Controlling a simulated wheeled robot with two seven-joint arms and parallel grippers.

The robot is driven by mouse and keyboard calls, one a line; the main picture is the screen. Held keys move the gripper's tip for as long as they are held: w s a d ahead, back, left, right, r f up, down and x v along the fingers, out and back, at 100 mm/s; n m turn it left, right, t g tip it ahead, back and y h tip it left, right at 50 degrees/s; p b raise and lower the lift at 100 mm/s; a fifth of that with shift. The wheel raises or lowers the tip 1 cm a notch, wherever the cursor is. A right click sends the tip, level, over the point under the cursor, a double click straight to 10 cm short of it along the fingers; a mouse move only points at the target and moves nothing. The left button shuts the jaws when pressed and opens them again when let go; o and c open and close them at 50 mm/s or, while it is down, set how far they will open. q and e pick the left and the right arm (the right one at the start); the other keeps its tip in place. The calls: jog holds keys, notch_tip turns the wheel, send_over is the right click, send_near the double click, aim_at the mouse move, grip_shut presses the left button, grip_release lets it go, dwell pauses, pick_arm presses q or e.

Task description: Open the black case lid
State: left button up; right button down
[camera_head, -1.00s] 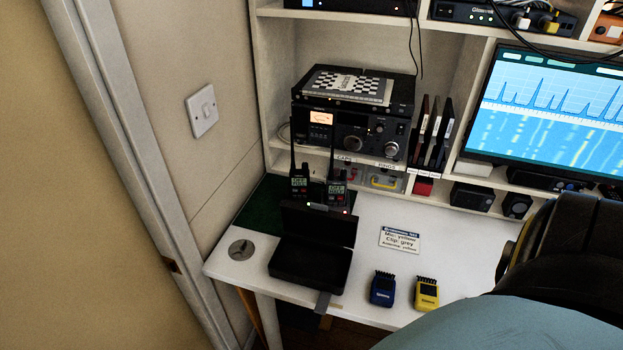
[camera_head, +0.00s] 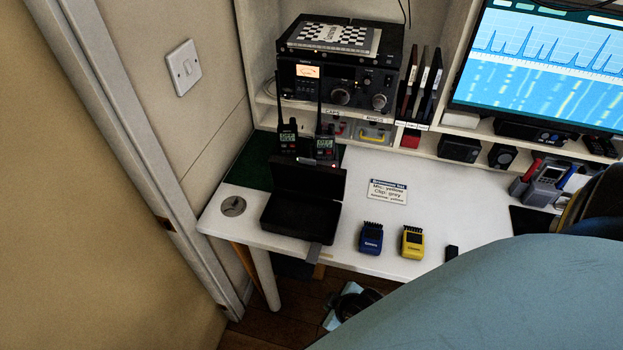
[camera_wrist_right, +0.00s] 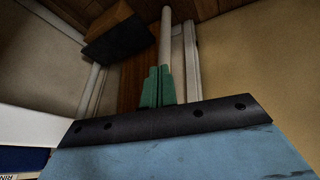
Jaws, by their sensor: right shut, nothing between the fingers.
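The black case sits at the front left of the white desk in the head view. Its lid (camera_head: 314,181) stands raised at the back, and its dark tray (camera_head: 290,216) faces up open. A grey tab (camera_head: 313,252) hangs at its front edge. My right gripper (camera_wrist_right: 157,72) shows in the right wrist view with its green fingers together and nothing between them. It is apart from the case, which I cannot make out in that view. My left gripper is not in view.
Blue (camera_head: 371,239) and yellow (camera_head: 412,242) devices stand right of the case, near the front edge. A printed card (camera_head: 388,191) lies behind them. Two handheld radios (camera_head: 287,139) stand behind the lid. A round metal disc (camera_head: 233,206) is at the left corner.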

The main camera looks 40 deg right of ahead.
aim_at(302, 160)
jog(key=w+d+r+n+t+h, duration=0.1)
jog(key=w+d+r+n+t, duration=0.15)
jog(key=r+n+t, duration=0.35)
jog(key=w+d+r+n+t, duration=0.1)
jog(key=w+r+n+t, duration=0.2)
jog(key=r, duration=0.6)
jog(key=w+d+r+n+t+h, duration=0.1)
jog(key=w+r+n+t, duration=0.3)
jog(key=r, duration=0.3)
jog(key=shift+t, duration=0.3)
jog(key=w+d, duration=0.1)
jog(key=w, duration=0.2)
jog(key=w+d+r, duration=0.1)
jog(key=w, duration=0.3)
jog(key=w+d, duration=0.1)
jog(key=w, duration=0.3)
jog(key=shift+r, duration=0.25)
jog(key=shift+w+d, duration=0.25)
jog(key=shift+d, duration=0.15)
